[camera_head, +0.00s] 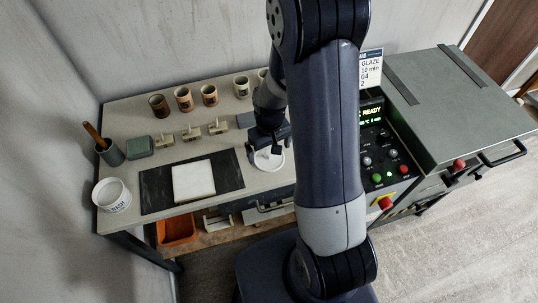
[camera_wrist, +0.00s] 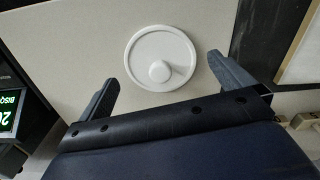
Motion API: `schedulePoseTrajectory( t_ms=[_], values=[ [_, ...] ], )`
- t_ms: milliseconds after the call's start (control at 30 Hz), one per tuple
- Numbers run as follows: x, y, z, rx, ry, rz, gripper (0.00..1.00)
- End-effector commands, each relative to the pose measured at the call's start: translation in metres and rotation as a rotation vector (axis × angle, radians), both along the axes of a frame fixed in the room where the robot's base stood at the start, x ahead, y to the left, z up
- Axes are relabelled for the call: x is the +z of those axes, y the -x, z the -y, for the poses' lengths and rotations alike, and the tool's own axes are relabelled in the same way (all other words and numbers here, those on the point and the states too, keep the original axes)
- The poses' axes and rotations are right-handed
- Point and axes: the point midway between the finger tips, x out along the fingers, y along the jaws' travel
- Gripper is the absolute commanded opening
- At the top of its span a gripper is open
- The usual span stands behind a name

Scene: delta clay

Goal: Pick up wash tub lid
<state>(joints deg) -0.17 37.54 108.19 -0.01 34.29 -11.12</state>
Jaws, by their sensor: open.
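The wash tub lid is a round white disc (camera_wrist: 160,46) with a raised rim and a central knob, lying on the pale worktop. In the head view the lid (camera_head: 277,160) is partly hidden by my gripper (camera_head: 268,152). In the wrist view my gripper (camera_wrist: 168,80) is open, with one finger on each side below the lid and nothing between them. The knob (camera_wrist: 160,71) lies between the finger tips in the picture; I cannot tell the height gap. A white wash tub (camera_head: 112,194) with lettering stands at the worktop's left front corner.
A black mat (camera_head: 151,190) with a white slab (camera_head: 193,181) lies left of the lid. Several cups (camera_head: 183,98) line the back. A control panel (camera_head: 382,155) and grey cabinet (camera_head: 455,110) stand right.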

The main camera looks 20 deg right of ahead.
Motion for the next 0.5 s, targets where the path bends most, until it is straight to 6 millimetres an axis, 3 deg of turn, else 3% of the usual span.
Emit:
schedulePoseTrajectory(
  t_ms=[200, 500],
  values=[
    [-0.024, 0.002, 0.001, 0.000, 0.000, -0.002, 1.00],
    [-0.029, 0.001, 0.001, 0.000, 0.000, 0.001, 1.00]
  ],
)
